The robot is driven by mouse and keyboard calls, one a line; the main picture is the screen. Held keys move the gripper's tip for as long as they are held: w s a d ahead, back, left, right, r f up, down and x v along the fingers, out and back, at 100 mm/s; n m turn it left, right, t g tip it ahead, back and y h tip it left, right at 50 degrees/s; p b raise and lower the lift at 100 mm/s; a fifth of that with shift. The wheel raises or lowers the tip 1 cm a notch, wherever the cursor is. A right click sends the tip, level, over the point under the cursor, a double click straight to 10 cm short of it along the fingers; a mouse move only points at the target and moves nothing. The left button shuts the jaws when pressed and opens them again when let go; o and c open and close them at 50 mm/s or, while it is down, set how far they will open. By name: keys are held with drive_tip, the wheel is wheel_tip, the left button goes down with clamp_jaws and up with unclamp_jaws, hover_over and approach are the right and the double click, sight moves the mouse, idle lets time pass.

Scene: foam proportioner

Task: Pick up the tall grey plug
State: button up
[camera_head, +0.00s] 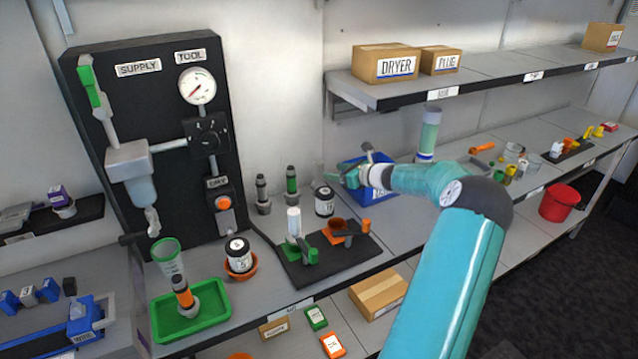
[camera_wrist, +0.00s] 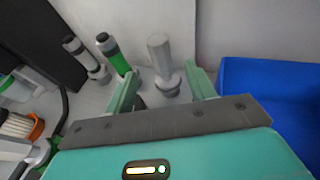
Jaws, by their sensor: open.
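The tall grey plug (camera_wrist: 159,55) stands upright on a round grey base in the wrist view, against the pale wall. It is plain grey from top to base. My gripper (camera_wrist: 163,82) is open, with one finger to each side of the plug in that picture; I cannot tell whether the plug is between the fingers or beyond them. In the head view my gripper (camera_head: 350,177) is over the shelf by the blue bin, and I cannot make out the grey plug there.
A green plug (camera_wrist: 114,55) and a black-and-grey plug (camera_wrist: 82,56) stand just left of the grey one. The blue bin (camera_wrist: 262,88) is close on the right. A dark labelled jar (camera_head: 324,202) stands in front, near a black tool mat (camera_head: 335,262).

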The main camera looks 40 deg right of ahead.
sight(319, 170)
drive_tip(key=x, duration=0.8)
drive_tip(key=shift+d+f, duration=0.1)
drive_tip(key=shift+f, duration=0.05)
drive_tip(key=shift+c, duration=0.2)
drive_tip(key=c, duration=1.1)
